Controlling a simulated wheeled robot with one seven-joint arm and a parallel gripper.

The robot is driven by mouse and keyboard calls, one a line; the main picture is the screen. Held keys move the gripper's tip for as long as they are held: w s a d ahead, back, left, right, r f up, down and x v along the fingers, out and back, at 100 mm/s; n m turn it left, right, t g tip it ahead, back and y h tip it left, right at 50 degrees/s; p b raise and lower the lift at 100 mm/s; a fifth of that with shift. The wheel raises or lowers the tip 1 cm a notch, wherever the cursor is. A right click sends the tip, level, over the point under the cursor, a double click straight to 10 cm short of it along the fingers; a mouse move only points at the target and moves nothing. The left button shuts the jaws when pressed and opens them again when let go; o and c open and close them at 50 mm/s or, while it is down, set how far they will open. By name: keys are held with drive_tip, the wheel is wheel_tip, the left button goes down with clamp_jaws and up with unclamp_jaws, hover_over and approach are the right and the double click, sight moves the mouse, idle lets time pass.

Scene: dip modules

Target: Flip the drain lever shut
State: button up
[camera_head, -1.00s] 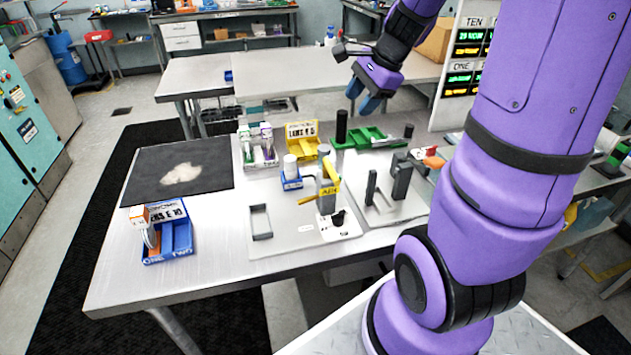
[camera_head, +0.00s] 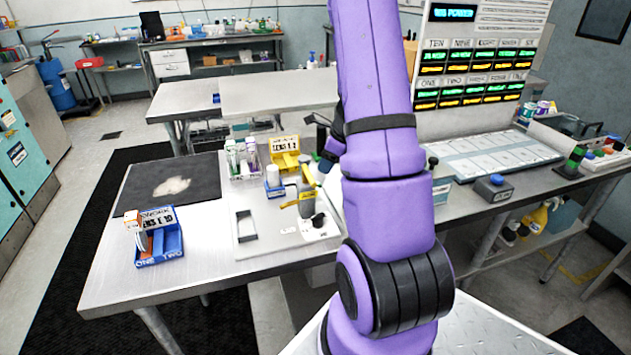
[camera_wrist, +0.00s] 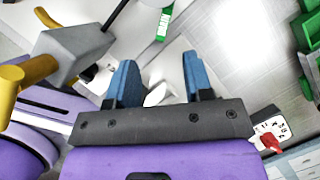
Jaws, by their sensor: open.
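A grey upright cylinder (camera_head: 306,207) with yellow handle parts (camera_head: 307,174) stands on a pale plate on the workbench, left of my arm in the head view. In the wrist view, a grey block (camera_wrist: 75,52) with yellow rods (camera_wrist: 28,74) shows at the upper left, outside my gripper; these look like parts of the same fixture. My gripper (camera_wrist: 158,62) has its two blue fingers apart with nothing clearly held between them. In the head view my arm hides most of the gripper. I cannot tell which yellow part is the drain lever.
A blue bin (camera_head: 160,245), a black mat (camera_head: 140,195), a tube rack (camera_head: 243,160) and a yellow labelled holder (camera_head: 284,150) share the bench. A red-topped part (camera_wrist: 270,142) shows at the wrist view's lower right.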

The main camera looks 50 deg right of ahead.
drive_tip(key=x, duration=0.7)
drive_tip(key=shift+w+f, duration=0.1)
drive_tip(key=shift+f, duration=0.15)
